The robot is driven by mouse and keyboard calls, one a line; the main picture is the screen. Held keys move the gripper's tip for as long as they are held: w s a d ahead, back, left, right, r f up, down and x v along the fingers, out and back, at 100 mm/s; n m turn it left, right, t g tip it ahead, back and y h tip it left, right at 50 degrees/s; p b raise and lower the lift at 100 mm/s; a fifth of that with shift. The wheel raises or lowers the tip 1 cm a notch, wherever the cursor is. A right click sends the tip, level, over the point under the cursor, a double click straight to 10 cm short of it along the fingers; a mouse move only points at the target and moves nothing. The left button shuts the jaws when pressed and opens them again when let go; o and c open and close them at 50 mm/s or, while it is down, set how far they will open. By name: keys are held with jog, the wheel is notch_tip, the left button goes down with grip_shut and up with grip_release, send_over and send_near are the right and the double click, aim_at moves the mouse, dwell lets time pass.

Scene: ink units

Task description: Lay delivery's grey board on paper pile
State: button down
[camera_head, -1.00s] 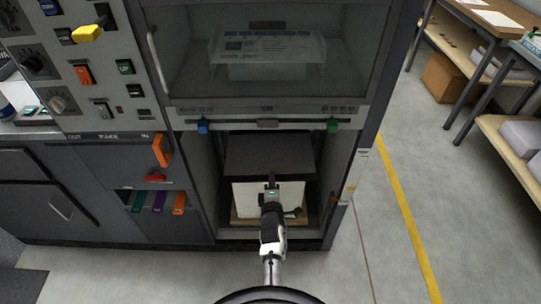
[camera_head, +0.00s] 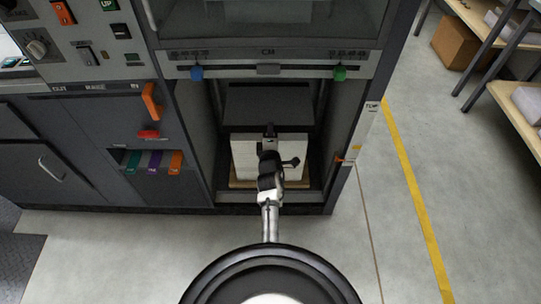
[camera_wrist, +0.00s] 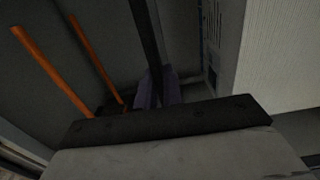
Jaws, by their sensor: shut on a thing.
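The grey board (camera_head: 268,103) is a flat dark panel inside the lower bay of the delivery, above the paper pile. The white paper pile (camera_head: 243,158) stands below it; a narrow dark band shows between them. My gripper (camera_head: 269,129) reaches in from the front and is shut on the board's near edge. In the wrist view, the board (camera_wrist: 146,38) appears edge-on as a thin dark strip between the fingers (camera_wrist: 158,91). The pile (camera_wrist: 285,50) fills the right of that view, apart from the board. The board's far edge is hard to make out.
Side walls of the bay stand close on both sides. Above are a blue knob (camera_head: 197,73) and a green knob (camera_head: 339,73). Two orange bars (camera_wrist: 55,72) show in the wrist view. Open floor with a yellow line (camera_head: 408,190) lies to the right.

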notch_tip(320, 180, down, 10)
jog(key=b, duration=0.8)
jog(key=shift+r, duration=0.15)
jog(key=shift+f+b, duration=0.25)
jog(key=shift+b, duration=0.2)
jog(key=c, duration=1.5)
grip_release()
jog(key=shift+r, duration=0.1)
